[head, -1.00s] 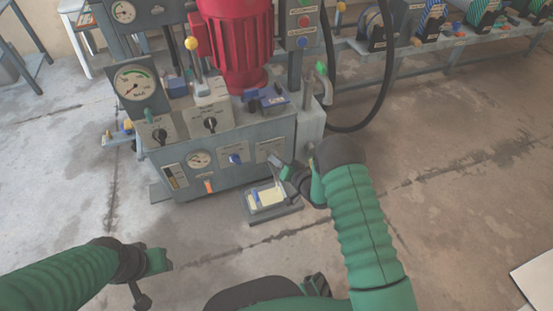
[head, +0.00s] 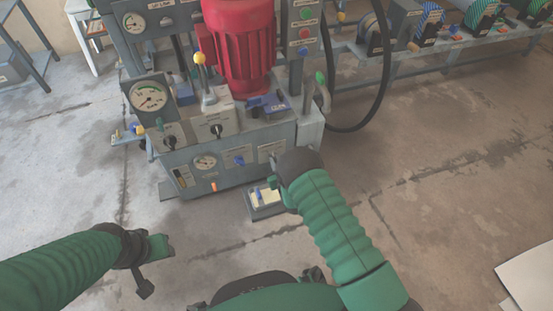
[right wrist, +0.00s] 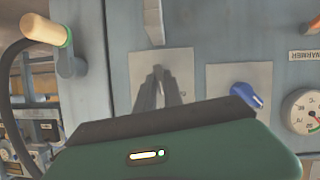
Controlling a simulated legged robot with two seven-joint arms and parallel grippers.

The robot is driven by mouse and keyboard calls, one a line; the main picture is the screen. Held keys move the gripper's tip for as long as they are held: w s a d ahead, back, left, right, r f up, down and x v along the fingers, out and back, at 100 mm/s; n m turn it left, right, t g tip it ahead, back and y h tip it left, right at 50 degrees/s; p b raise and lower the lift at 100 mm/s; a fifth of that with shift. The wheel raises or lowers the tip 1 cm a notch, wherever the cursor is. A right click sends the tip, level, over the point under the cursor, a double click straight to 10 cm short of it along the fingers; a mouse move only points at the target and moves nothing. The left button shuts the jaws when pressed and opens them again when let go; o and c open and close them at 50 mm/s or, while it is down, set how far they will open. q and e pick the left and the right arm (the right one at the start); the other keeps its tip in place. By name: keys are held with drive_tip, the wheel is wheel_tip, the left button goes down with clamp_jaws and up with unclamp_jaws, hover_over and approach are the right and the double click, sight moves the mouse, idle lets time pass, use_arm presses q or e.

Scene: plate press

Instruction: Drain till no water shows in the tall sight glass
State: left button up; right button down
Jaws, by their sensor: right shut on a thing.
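The grey press unit (head: 205,145) stands ahead. A narrow upright sight glass (head: 183,178) is at the left of its front; it shows a yellowish band, but its water level is too small to read. My right gripper (head: 277,168) is at the front's right-hand plate, partly hidden by its wrist.
A bench (head: 450,60) with reels is behind.

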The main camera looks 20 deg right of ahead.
drive_tip(key=shift+s+a+f+n+h, duration=0.1)
drive_tip(key=shift+n+h, duration=0.35)
drive_tip(key=shift+n, duration=0.15)
drive_tip(key=shift+a+f+n+h, duration=0.1)
drive_tip(key=shift+n+h, duration=0.35)
drive_tip(key=shift+n, duration=0.15)
drive_tip(key=shift+a+n+t+h, duration=0.1)
drive_tip(key=shift+n+t+h, duration=0.45)
drive_tip(key=shift+n, duration=0.75)
drive_tip(key=shift+f+g+h, duration=0.1)
drive_tip(key=shift+g+h, duration=0.15)
drive_tip(key=c, duration=1.5)
unclamp_jaws()
drive_tip(key=shift+o, duration=0.2)
